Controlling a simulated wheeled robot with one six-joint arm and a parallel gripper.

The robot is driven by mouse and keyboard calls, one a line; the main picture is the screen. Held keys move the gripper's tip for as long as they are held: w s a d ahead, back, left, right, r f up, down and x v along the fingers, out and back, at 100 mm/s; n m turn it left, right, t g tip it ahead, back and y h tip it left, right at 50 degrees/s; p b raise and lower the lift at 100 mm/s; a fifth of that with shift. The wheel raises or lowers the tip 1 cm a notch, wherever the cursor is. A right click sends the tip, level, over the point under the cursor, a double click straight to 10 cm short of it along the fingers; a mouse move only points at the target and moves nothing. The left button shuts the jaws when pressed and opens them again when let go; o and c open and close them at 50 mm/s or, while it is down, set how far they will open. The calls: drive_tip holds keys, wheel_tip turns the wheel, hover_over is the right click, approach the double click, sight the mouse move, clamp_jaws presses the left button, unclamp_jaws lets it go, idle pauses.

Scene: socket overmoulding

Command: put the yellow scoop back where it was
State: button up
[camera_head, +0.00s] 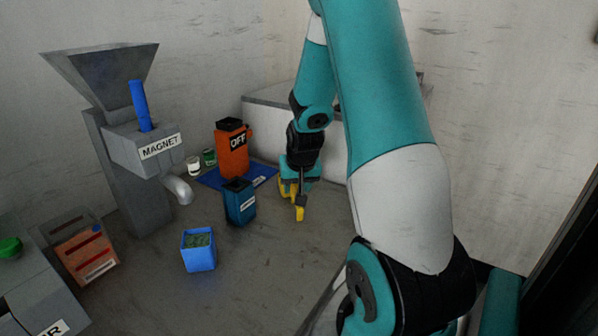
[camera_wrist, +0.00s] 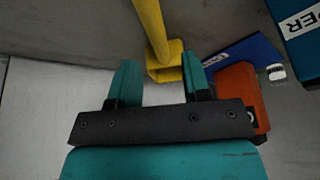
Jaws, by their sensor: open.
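The yellow scoop (camera_head: 299,213) is on the grey floor surface below my gripper in the head view, partly hidden by the gripper. In the wrist view the yellow scoop (camera_wrist: 152,30) shows a long bar running from the top edge to a hollow, squared end just past the fingertips. My gripper (camera_wrist: 160,75) is open, with its two teal fingers apart and the squared end near the gap, closer to the right finger. I cannot tell whether they touch. In the head view my gripper (camera_head: 299,182) points down at the scoop.
A dark blue bin (camera_head: 239,205) stands left of my gripper. A blue box (camera_head: 199,256) with green contents is in front. The MAGNET hopper machine (camera_head: 140,195) is left. Front-centre floor is clear.

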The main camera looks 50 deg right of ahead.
drive_tip(key=v, duration=0.7)
drive_tip(key=a+r+n+y, duration=0.2)
drive_tip(key=a+r+n, duration=0.15)
drive_tip(key=a, duration=0.85)
drive_tip(key=a+r+n+y, duration=0.3)
drive_tip(key=a+n, duration=0.1)
drive_tip(key=a, duration=0.7)
drive_tip(key=s+a+r+n+g+y, duration=0.1)
drive_tip(key=s+a+r+n+g, duration=0.2)
drive_tip(key=s+a+n, duration=0.5)
drive_tip(key=s+a, duration=0.6)
drive_tip(key=s, duration=0.1)
drive_tip(key=shift+a+r+g+y, duration=0.15)
drive_tip(key=shift+a+g+y, duration=0.15)
drive_tip(key=shift+a+y, duration=0.1)
